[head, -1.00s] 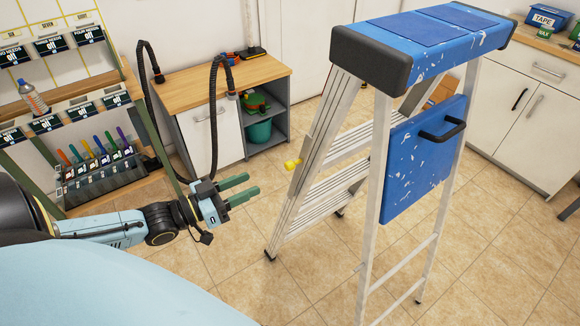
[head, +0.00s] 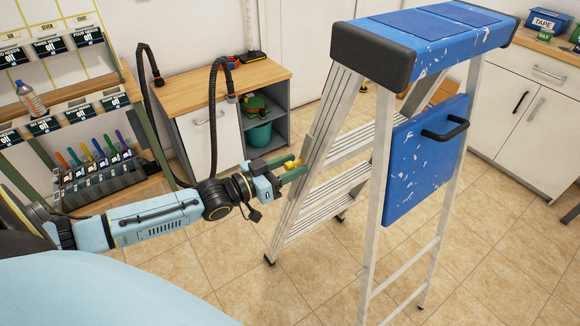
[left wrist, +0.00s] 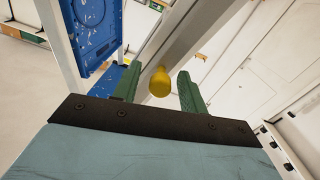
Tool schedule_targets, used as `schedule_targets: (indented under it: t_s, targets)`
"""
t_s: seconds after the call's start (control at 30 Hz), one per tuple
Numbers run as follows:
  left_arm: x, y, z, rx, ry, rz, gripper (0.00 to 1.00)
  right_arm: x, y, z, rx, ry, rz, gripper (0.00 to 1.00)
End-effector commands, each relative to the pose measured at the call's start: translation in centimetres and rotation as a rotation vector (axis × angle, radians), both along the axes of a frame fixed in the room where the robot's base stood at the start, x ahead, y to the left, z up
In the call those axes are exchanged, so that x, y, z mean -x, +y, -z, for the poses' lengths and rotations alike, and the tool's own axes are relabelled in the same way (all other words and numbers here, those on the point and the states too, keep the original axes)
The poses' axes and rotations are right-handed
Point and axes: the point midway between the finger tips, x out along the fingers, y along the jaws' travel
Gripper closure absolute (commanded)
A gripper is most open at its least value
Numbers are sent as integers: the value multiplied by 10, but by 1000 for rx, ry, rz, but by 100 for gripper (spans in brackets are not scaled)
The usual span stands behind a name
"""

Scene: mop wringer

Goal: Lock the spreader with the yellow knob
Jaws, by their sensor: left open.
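The yellow knob (head: 292,163) sticks out from the side rail of the stepladder (head: 322,150), partly hidden by my left gripper in the head view. My left gripper (head: 293,167) is open, with its green fingers pointing at the ladder rail. In the left wrist view the yellow knob (left wrist: 160,82) sits between the two green fingers (left wrist: 158,90), with gaps showing on both sides. The spreader itself cannot be clearly made out. My right gripper is not in view.
The ladder has a blue top (head: 425,40) and a blue panel (head: 425,160). A wooden-topped cabinet (head: 215,95) with black hoses stands behind my left arm. The tiled floor (head: 480,265) is clear around the ladder.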

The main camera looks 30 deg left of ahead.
Motion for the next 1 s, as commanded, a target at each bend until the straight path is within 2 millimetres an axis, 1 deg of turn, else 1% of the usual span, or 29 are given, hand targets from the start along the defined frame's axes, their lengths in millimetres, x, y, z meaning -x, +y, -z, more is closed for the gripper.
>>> schedule_targets:
  t_s: [0.23, 0.27, 0.57, 0.83, 1.0]
  targets:
    - [0, 0, 0, 0, 1, 0, 58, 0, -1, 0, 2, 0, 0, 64]
    - [0, 0, 0, 0, 1, 0, 60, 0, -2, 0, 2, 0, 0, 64]
    - [0, 0, 0, 0, 0, 0, 99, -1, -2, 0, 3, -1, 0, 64]
    - [0, -1, 0, -3, -1, 0, 100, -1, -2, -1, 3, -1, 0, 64]
    - [2, -7, 1, -28, -12, -1, 100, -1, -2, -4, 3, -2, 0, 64]
